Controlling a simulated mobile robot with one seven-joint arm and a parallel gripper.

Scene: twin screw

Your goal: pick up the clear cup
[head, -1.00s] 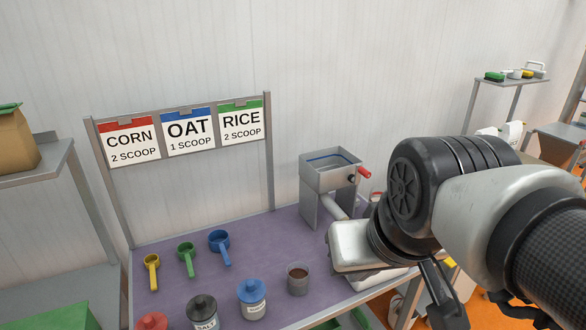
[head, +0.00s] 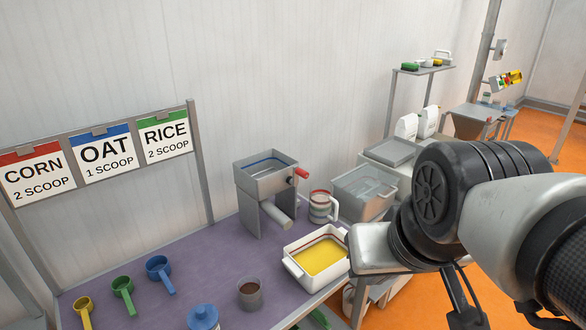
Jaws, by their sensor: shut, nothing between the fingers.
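A small see-through cup (head: 249,293) with dark brown contents stands upright near the front edge of the purple table. A larger see-through jug (head: 322,206) with a handle and a red band near its rim stands behind the white tray (head: 290,268). I cannot tell for certain which of the two is the clear cup. My arm comes in from the right, and its pale end part overlaps the tray's right side. My gripper (head: 466,312) shows only partly, dark, at the lower right; it is shut and empty, apart from both vessels. Its fingertips are not clearly seen.
A grey hopper machine (head: 267,180) with a red knob stands behind the cup. The tray holds yellow contents. Yellow, green and blue scoops (head: 160,272) and a blue-lidded jar (head: 203,317) are at left. A grey bin (head: 364,192) stands beyond the jug.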

